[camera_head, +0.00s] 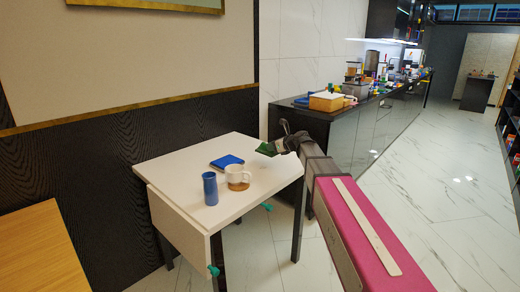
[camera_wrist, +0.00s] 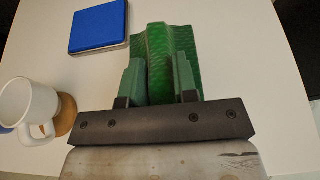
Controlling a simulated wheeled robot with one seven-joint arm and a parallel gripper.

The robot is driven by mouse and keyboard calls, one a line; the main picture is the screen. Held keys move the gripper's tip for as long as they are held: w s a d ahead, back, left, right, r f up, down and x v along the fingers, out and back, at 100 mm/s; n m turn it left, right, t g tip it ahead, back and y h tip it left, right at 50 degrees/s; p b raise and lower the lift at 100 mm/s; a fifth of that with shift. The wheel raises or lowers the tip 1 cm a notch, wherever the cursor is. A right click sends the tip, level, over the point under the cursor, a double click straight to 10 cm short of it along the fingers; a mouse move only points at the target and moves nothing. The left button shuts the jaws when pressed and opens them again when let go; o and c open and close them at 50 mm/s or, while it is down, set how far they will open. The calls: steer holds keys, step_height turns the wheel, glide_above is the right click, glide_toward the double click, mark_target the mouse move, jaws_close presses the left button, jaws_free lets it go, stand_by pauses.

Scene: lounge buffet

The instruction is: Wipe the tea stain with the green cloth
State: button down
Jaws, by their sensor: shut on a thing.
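My gripper (camera_wrist: 160,76) is shut on the green cloth (camera_wrist: 166,40), which is folded up between the two fingers and spreads out beyond them. In the head view the cloth (camera_head: 267,149) shows at the arm's end, over the right back part of the white table (camera_head: 190,158). I cannot tell whether the cloth touches the table top. A brown round patch (camera_wrist: 67,116) lies beside the white mug (camera_wrist: 22,104), left of my gripper in the wrist view, and the mug partly hides it. I cannot tell whether this patch is the tea stain or a coaster.
A blue flat book or box (camera_head: 227,162) lies on the table behind the mug. A blue cylinder (camera_head: 210,188) stands left of the mug. A wooden surface (camera_head: 40,250) is at the lower left. A long dark counter (camera_head: 345,112) with many items runs behind the table.

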steer(key=shift+s+d+r, duration=0.1)
steer(key=shift+s, duration=0.55)
steer(key=shift+f, duration=2.95)
steer(key=c, duration=1.6)
jaws_free()
jaws_close()
